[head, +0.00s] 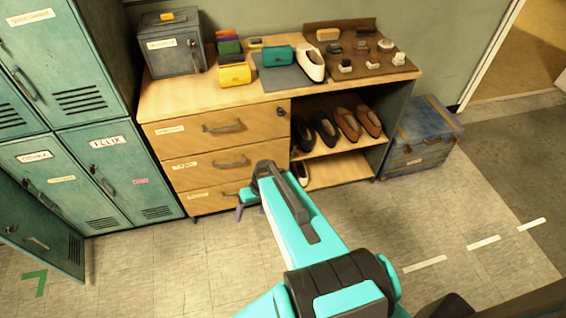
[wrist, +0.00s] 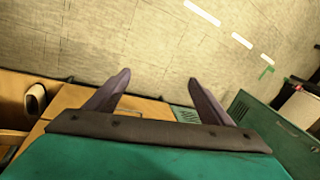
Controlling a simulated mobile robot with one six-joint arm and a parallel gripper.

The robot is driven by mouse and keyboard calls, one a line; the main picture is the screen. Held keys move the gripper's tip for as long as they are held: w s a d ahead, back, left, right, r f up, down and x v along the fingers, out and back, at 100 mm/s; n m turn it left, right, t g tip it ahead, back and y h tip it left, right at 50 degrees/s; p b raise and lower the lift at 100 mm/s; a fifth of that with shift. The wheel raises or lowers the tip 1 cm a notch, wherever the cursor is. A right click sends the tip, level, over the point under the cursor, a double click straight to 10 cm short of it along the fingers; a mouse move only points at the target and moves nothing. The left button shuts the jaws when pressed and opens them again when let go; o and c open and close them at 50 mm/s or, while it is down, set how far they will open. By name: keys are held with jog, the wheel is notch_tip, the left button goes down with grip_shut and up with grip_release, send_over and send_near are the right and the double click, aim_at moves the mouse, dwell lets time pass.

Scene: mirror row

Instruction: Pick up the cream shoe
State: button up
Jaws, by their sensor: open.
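The cream shoe (head: 311,65) stands on the wooden cabinet top, at the right edge of a grey mat (head: 285,80) and beside a teal purse (head: 278,55). My gripper (wrist: 159,78) is open with nothing between its fingers. In the head view it is low in front of the drawers, well below and in front of the cream shoe, mostly hidden behind my arm. In the wrist view the fingers point over bare floor. A pale shoe with a dark opening (wrist: 36,98) shows at the left there; I cannot tell which shoe it is.
Brown and dark shoes (head: 347,124) fill the upper shelf; another shoe (head: 301,173) is on the lower shelf. A yellow purse (head: 234,74), a grey box (head: 173,45) and a brush board (head: 395,62) share the top. A blue trunk (head: 422,140) stands right, green lockers (head: 75,100) left.

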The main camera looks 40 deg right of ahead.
jog(key=s+a+f+g+h, duration=0.1)
jog(key=s+a+f+g, duration=0.2)
jog(key=s, duration=0.7)
jog(key=s+a+f+n+g+h, duration=0.1)
jog(key=s+a+f, duration=0.4)
jog(key=s, duration=0.6)
jog(key=a+g+h, duration=0.1)
jog(key=g, duration=0.1)
jog(key=shift+s+f+n+g, duration=0.15)
jog(key=shift+f+n+g, duration=0.15)
jog(key=shift+g, duration=0.1)
